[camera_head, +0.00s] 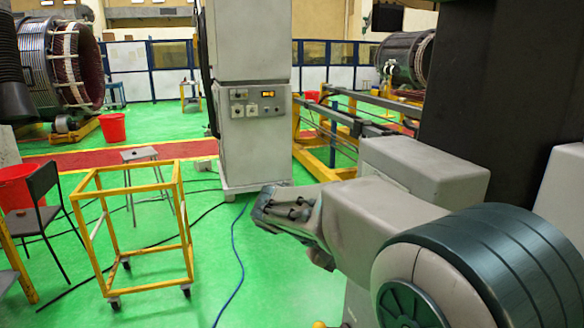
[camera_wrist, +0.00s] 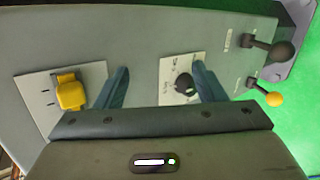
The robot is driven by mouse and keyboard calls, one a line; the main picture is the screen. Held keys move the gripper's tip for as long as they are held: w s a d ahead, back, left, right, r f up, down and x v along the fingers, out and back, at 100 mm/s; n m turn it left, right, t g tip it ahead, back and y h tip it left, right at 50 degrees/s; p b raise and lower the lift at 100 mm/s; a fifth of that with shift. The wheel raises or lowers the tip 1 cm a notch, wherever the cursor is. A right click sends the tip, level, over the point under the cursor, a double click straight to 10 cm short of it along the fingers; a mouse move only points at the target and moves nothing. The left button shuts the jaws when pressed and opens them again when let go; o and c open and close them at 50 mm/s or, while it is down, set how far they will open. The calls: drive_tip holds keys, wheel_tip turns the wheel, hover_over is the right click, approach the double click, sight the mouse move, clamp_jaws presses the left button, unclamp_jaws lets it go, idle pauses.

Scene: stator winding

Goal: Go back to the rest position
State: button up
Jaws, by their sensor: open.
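My gripper (camera_wrist: 161,84) shows in the wrist view with its two blue fingers apart and nothing held between them. The fingers point at a grey control panel (camera_wrist: 140,35). A black knob (camera_wrist: 183,85) on a white plate lies between the fingers in the picture, nearer the right one. I cannot tell whether a finger touches the panel. In the head view my arm reaches in from the right, and I cannot make out the fingers there.
A yellow switch (camera_wrist: 70,93) and two levers, one with a black ball (camera_wrist: 283,51) and one with a yellow ball (camera_wrist: 275,99), are on the panel. A yellow wheeled frame (camera_head: 138,280), a chair (camera_head: 43,205) and a grey cabinet (camera_head: 252,150) stand on the green floor.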

drive_tip(key=s+f+m+y, duration=0.2)
drive_tip(key=s+f+y, duration=0.3)
drive_tip(key=s, duration=0.3)
drive_tip(key=s+f+m+t+y, duration=0.1)
drive_tip(key=s+f+m+y, duration=0.1)
drive_tip(key=s+f+y, duration=0.3)
drive_tip(key=s+y, duration=0.1)
drive_tip(key=s, duration=0.3)
drive_tip(key=shift+s+d+f, duration=0.25)
drive_tip(key=shift+d+f, duration=0.05)
drive_tip(key=shift+c, duration=0.2)
drive_tip(key=c, duration=0.5)
drive_tip(key=shift+a, duration=0.15)
drive_tip(key=shift+c, duration=0.2)
